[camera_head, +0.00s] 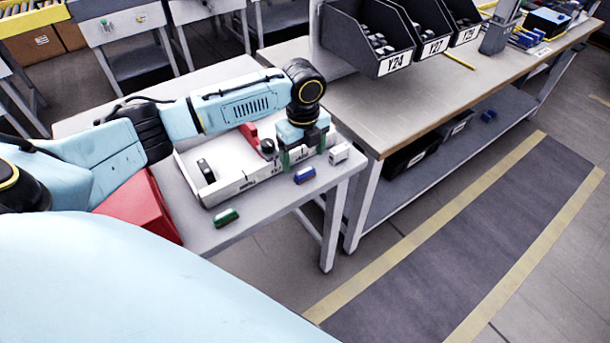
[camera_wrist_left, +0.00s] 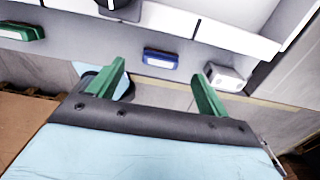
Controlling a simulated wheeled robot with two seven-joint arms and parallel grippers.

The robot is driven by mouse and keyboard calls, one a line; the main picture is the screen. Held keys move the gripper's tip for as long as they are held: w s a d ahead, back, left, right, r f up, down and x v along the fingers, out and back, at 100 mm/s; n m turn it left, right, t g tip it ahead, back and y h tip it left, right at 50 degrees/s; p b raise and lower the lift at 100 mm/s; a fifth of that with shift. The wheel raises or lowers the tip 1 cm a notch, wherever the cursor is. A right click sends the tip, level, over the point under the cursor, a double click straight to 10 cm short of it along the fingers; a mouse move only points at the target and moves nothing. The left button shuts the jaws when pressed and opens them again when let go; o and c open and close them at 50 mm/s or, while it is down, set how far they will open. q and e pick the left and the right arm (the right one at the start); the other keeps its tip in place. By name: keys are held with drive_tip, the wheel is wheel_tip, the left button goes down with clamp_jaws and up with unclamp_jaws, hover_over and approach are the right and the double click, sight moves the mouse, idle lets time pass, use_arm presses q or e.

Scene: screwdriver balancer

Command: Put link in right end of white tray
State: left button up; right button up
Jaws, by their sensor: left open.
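The white tray (camera_head: 262,183) stands on the grey table, and its edge and dividers show in the left wrist view (camera_wrist_left: 255,38). A black ring-like part (camera_head: 205,170) sits in the left part of the tray. A smaller dark part (camera_head: 267,147) shows farther right, just left of my gripper. A dark part (camera_wrist_left: 118,6) is cut off at the top of the wrist view. I cannot tell which part is the link. My left gripper (camera_head: 304,150) is open and empty over the tray's right end, its green fingers (camera_wrist_left: 158,70) apart. My right gripper is out of view.
Green (camera_head: 227,217), blue (camera_head: 304,174) and white (camera_head: 339,153) blocks lie along the table's front edge, outside the tray. A red box (camera_head: 138,207) stands left of the tray. A workbench (camera_head: 370,112) with black bins (camera_head: 368,38) stands to the right.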

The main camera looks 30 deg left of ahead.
sight(305, 171)
use_arm(q)
drive_tip(key=f, duration=0.3)
drive_tip(key=f+b, duration=0.1)
drive_tip(key=f, duration=0.1)
drive_tip(key=shift+d+f, duration=0.25)
drive_tip(key=shift+f, duration=0.1)
drive_tip(key=shift+c, duration=1.3)
drive_tip(key=c, duration=0.7)
drive_tip(key=shift+c, duration=0.5)
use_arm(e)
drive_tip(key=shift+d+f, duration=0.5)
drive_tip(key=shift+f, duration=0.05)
